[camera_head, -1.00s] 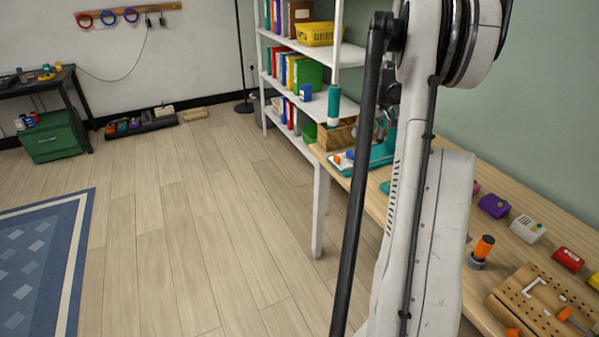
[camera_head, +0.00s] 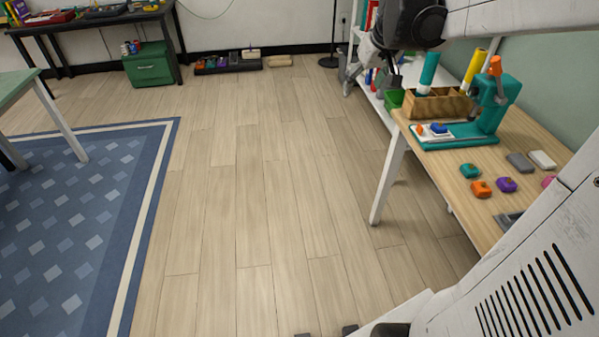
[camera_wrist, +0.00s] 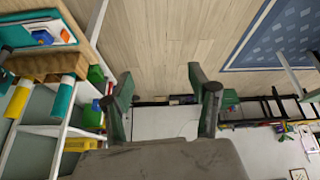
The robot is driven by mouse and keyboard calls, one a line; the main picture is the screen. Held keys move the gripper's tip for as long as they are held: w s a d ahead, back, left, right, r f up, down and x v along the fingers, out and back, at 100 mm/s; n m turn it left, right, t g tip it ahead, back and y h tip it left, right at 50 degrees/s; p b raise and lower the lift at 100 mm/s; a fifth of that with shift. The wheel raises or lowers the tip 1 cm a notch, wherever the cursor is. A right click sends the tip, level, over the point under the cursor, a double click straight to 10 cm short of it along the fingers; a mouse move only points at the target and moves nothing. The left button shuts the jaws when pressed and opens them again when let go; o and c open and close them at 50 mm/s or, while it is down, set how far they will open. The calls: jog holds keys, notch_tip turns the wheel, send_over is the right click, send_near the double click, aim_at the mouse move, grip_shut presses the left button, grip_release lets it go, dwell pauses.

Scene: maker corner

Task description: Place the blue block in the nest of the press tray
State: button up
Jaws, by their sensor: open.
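The blue block (camera_head: 438,128) sits on the white plate of the teal press tray (camera_head: 462,143), beside an orange piece (camera_head: 420,129). Whether it is seated in a nest is too small to tell. The blue block also shows at the upper left of the wrist view (camera_wrist: 42,37). The teal press (camera_head: 494,103) stands at the far end of the wooden bench. My gripper (camera_head: 368,78) is in front of the shelves, left of the press and apart from the block. In the wrist view its fingers (camera_wrist: 163,85) are spread with nothing between them.
A wooden organizer (camera_head: 437,104) with teal and yellow cylinders stands behind the tray. Several coloured blocks lie nearer on the bench (camera_head: 453,171). The white shelf (camera_head: 372,95) stands beyond the bench. Open floor (camera_head: 270,190) lies to the left.

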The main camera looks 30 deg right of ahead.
jog(key=s+a+f+n+t, duration=0.1)
jog(key=s+a+f, duration=0.1)
jog(key=s+a, duration=0.7)
jog(key=s+a+f+t+y, duration=0.1)
jog(key=s+a+f, duration=0.2)
jog(key=s+a, duration=0.6)
jog(key=a, duration=0.7)
jog(key=shift+s+a+f+n, duration=0.15)
jog(key=shift+s+f+n, duration=0.05)
jog(key=shift+n, duration=0.2)
